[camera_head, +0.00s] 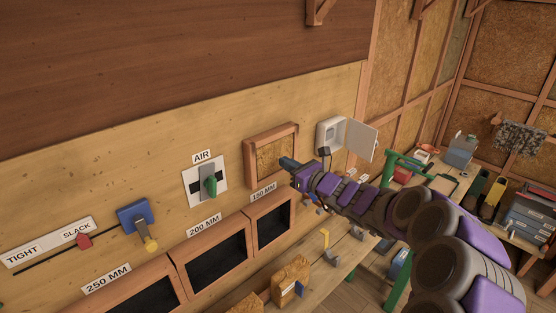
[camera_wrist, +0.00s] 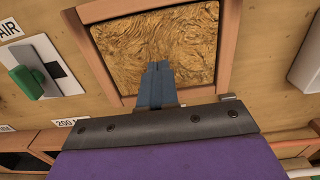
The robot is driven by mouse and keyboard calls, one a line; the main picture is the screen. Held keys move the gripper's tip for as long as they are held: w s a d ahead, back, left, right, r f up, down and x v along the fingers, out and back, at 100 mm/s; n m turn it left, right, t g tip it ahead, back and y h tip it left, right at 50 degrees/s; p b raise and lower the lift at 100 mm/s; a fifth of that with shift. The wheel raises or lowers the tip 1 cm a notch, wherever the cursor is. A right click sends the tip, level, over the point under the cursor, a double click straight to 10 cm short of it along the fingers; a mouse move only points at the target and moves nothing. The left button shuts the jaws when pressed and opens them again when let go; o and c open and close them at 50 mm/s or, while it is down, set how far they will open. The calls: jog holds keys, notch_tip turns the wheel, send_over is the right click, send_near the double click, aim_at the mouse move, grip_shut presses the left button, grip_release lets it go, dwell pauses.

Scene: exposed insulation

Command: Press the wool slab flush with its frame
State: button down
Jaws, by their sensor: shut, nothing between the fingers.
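The wool slab (camera_head: 277,155) is a golden-brown fibrous panel inside a reddish wooden frame (camera_head: 249,160) on the plywood wall. In the wrist view the slab (camera_wrist: 165,40) fills most of the frame (camera_wrist: 224,45). My gripper (camera_head: 286,163) is at the lower right of the frame in the head view. In the wrist view its blue fingers (camera_wrist: 157,68) are together and overlap the lower middle of the slab. Nothing is between them. I cannot tell whether the fingertips touch the slab. The slab's depth against the frame is unclear, and its lower part is partly hidden by my gripper.
An AIR switch with a green handle (camera_head: 211,186) is left of the frame. An open white box (camera_head: 334,135) is on its right. Dark bins (camera_head: 217,250) sit below, above a bench holding wool pieces (camera_head: 291,277). A blue-and-yellow slider (camera_head: 135,217) is farther left.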

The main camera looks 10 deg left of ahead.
jog(key=v, duration=0.6)
dwell(0.4)
